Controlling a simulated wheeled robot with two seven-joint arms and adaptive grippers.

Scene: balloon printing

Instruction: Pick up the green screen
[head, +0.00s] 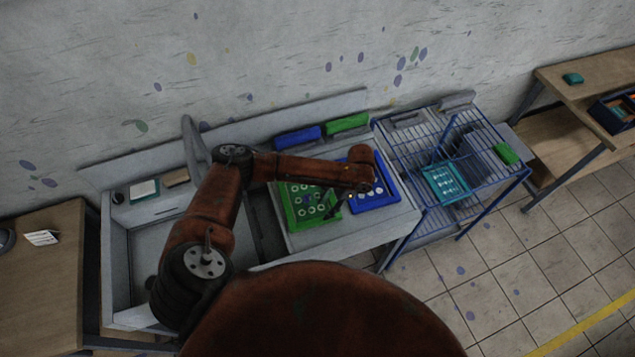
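The green screen (288,209) is a green frame with several pale round motifs inside. It lies flat on the grey table, and its upper right part is partly covered by my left arm. My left gripper (334,206) is dark and small, pointing down at the right edge of the green screen. I cannot tell whether its fingers touch the frame or are open or shut. My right gripper is not in view.
A blue screen (384,199) lies right beside the green one. Blue (298,136) and green (347,124) blocks stand behind them. A blue wire rack (480,188) holding a teal frame (444,183) stands to the right. Wooden tables (40,290) stand at both sides.

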